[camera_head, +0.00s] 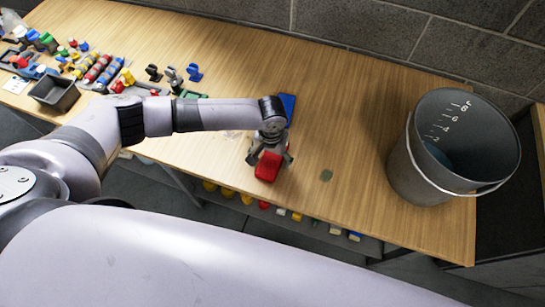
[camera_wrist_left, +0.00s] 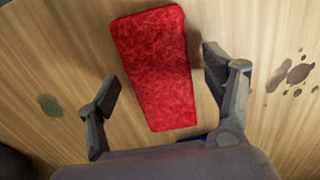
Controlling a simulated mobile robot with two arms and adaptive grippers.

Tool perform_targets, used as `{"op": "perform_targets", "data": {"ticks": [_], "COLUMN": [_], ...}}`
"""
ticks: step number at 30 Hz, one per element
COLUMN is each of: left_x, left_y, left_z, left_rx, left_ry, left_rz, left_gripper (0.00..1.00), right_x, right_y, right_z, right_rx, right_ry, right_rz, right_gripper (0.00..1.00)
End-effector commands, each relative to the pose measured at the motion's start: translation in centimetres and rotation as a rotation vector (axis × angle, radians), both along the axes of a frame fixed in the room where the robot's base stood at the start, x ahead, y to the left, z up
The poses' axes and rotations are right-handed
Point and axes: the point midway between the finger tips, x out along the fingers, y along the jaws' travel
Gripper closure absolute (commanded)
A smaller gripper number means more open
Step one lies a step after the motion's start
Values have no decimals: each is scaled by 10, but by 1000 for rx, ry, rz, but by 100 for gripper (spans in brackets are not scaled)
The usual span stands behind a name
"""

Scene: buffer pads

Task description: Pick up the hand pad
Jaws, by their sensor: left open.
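A red pad (camera_head: 267,167), which looks like the hand pad, is on the wooden table near its front edge. In the left wrist view the red pad (camera_wrist_left: 155,65) is a long, textured block. My left gripper (camera_head: 270,157) is over the pad with its fingers apart. In the left wrist view one finger of the left gripper (camera_wrist_left: 162,80) is on each side of the pad, with wood visible between finger and pad. A blue piece (camera_head: 288,106) shows just behind the gripper; I cannot tell whether it joins the pad. My right gripper is out of view.
A grey bucket (camera_head: 408,165) stands at the table's right end. A small dark bin (camera_head: 54,94) and several coloured tools are at the back left. A greenish spot (camera_head: 326,175) and dark stains (camera_wrist_left: 292,74) mark the wood (camera_head: 350,120). The table between gripper and bucket is clear.

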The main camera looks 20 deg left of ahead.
Motion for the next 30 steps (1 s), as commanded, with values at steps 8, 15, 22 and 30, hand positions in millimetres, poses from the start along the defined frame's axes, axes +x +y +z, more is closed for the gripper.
{"op": "perform_targets", "data": {"ticks": [8, 15, 22, 30], "left_x": [0, 0, 0, 0], "left_y": [0, 0, 0, 0], "left_z": [0, 0, 1, 4], "left_rx": [0, 0, 0, 0], "left_ry": [0, 0, 0, 0], "left_rz": [0, 0, 0, 0], "left_gripper": [42, 58, 70, 70], "right_x": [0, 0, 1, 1], "right_y": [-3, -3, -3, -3], "right_z": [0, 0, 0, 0], "right_rx": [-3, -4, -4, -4], "right_ry": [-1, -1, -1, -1], "right_rz": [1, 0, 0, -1], "right_gripper": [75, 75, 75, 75]}}
